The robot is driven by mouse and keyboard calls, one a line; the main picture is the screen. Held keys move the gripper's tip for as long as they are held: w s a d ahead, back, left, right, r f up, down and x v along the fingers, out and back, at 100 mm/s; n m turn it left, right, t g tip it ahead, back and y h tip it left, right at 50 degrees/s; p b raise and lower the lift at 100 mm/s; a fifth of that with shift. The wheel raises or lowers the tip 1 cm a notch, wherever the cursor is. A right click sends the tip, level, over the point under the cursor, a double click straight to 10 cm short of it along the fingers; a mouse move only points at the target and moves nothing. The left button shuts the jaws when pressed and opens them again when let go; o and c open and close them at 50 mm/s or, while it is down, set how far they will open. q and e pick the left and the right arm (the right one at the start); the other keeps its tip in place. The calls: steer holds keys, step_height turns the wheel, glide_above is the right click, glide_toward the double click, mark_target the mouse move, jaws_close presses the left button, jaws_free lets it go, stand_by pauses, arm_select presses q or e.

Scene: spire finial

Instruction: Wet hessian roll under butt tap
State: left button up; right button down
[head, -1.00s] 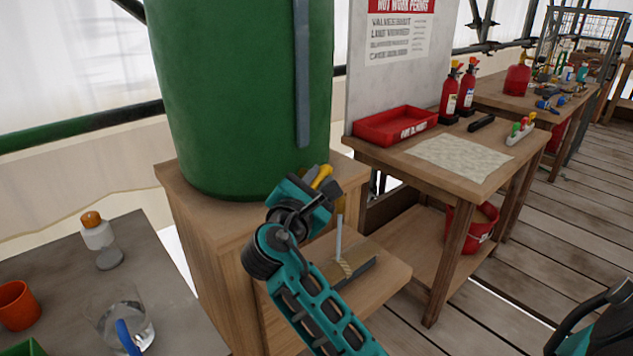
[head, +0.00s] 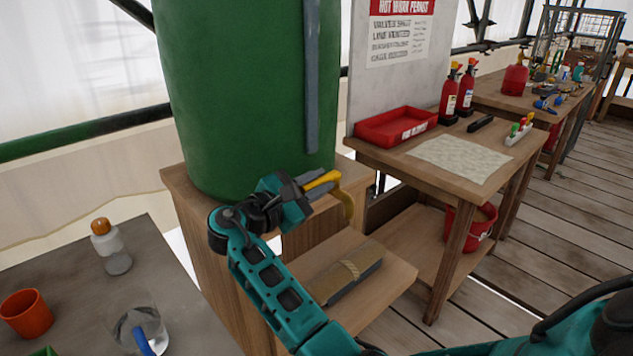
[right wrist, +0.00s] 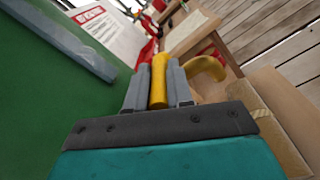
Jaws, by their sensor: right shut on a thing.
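The green water butt (head: 235,100) stands on a wooden stand. My right gripper (head: 318,187) is shut on the yellow tap handle (head: 326,179) at its lower front; the handle also shows between the fingers in the right wrist view (right wrist: 158,82). The curved yellow tap spout (head: 348,206) points down, and no stream shows below it. The brown hessian roll (head: 335,283), bound with a pale band, lies on the stand's low shelf, beside a dark grey strip. It shows partly in the right wrist view (right wrist: 287,140). My left gripper is out of view.
A grey table (head: 60,285) at left holds an orange cup (head: 27,313), a bottle (head: 110,245) and a clear jar (head: 135,325). A wooden table at right holds a red tray (head: 395,126), a pale cloth (head: 458,160) and extinguishers. A red bucket (head: 470,230) stands beneath.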

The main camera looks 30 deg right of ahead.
steer(key=shift+w+r+m+g, duration=0.1)
steer(key=shift+m+g, duration=0.3)
steer(key=shift+g, duration=0.2)
steer(key=shift+d, duration=0.1)
steer(key=c, duration=1.3)
jaws_free()
steer(key=a, duration=0.4)
steer(key=s+a, duration=0.1)
steer(key=a, duration=0.8)
steer(key=shift+s, duration=0.3)
steer(key=shift+d, duration=0.1)
